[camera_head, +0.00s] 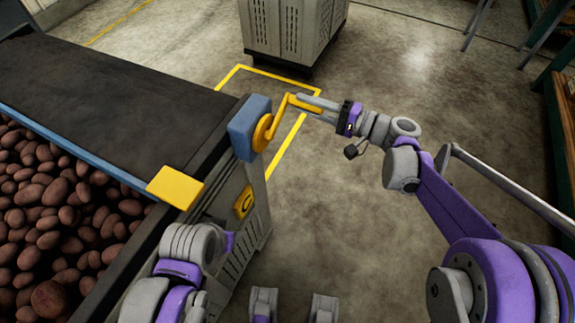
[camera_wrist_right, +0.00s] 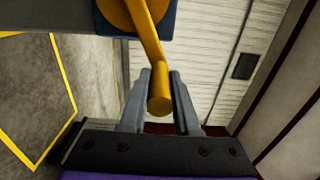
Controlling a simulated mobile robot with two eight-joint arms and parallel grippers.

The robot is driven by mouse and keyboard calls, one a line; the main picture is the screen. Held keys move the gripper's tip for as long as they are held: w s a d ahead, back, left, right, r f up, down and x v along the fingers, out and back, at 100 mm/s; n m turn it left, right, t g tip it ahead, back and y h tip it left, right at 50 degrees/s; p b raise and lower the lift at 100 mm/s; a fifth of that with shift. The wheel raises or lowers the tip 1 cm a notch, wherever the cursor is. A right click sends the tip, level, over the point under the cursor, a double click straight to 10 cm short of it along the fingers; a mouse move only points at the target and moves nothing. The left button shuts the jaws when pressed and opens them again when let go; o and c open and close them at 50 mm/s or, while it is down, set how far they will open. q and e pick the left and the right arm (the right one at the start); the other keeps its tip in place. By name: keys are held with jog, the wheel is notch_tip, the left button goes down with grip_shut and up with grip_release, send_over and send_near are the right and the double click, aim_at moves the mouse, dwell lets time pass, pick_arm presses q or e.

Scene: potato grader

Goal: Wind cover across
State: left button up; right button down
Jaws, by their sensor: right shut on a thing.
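The dark cover (camera_head: 95,95) lies flat over the far part of the potato box. Its near edge carries a blue bar (camera_head: 75,150) with a yellow block (camera_head: 175,187) at the right end. A yellow crank (camera_head: 279,120) sits on a blue housing (camera_head: 245,125) at the box's right side; its arm points up and right. My right gripper (camera_head: 310,104) is shut on the crank's handle. In the right wrist view, the yellow handle (camera_wrist_right: 160,95) lies between both fingers. My left gripper (camera_head: 293,305) is at the bottom edge, fingers apart and empty.
Brown potatoes (camera_head: 50,205) lie uncovered on the near side of the bar. A grey crate (camera_head: 293,30) stands on the floor beyond the crank, by yellow floor lines. Concrete floor (camera_head: 330,200) is clear right of the box. A shelf or bench (camera_head: 560,130) stands far right.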

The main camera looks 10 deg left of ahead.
jog(key=s+a+r+p, duration=0.3)
jog(key=s+r+p, duration=0.1)
jog(key=s, duration=0.5)
jog(key=shift+r, duration=0.75)
